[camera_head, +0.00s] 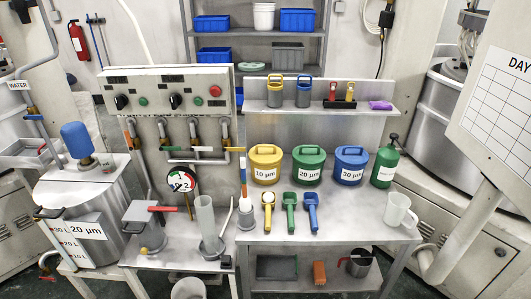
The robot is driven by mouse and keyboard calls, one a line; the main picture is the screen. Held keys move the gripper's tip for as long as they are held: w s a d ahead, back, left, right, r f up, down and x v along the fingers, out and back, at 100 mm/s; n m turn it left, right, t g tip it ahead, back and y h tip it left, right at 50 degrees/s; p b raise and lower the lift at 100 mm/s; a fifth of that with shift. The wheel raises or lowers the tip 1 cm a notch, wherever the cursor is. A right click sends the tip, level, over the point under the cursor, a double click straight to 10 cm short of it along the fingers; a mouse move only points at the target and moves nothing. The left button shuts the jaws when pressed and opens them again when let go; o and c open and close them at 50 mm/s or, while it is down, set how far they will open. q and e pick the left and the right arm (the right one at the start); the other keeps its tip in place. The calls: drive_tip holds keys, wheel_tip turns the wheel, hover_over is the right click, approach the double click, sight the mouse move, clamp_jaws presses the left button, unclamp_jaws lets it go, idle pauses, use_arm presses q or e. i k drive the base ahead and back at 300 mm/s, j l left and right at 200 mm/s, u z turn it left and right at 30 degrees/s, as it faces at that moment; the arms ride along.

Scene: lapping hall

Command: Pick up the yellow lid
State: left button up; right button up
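The yellow lid (265,151) has a raised handle and sits on the tub labelled 10 µm (265,174), on the metal bench right of centre. A green lid (309,152) tops the 20 µm tub beside it, and a blue lid (351,154) tops the 30 µm tub. Neither of my grippers shows in the head view. Nothing stands in front of the yellow lid.
Yellow, green and blue scoops (290,212) lie in front of the tubs. A green bottle (384,164) and clear jug (398,211) stand to the right. Above is a shelf (325,108) with cans. A clear cylinder (206,222) stands left.

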sight(264, 154)
drive_tip(key=i+l, duration=0.15)
drive_tip(key=i, duration=0.2)
drive_tip(key=i+l, duration=0.15)
drive_tip(key=i, duration=0.25)
drive_tip(key=i+l, duration=0.15)
drive_tip(key=i, duration=0.2)
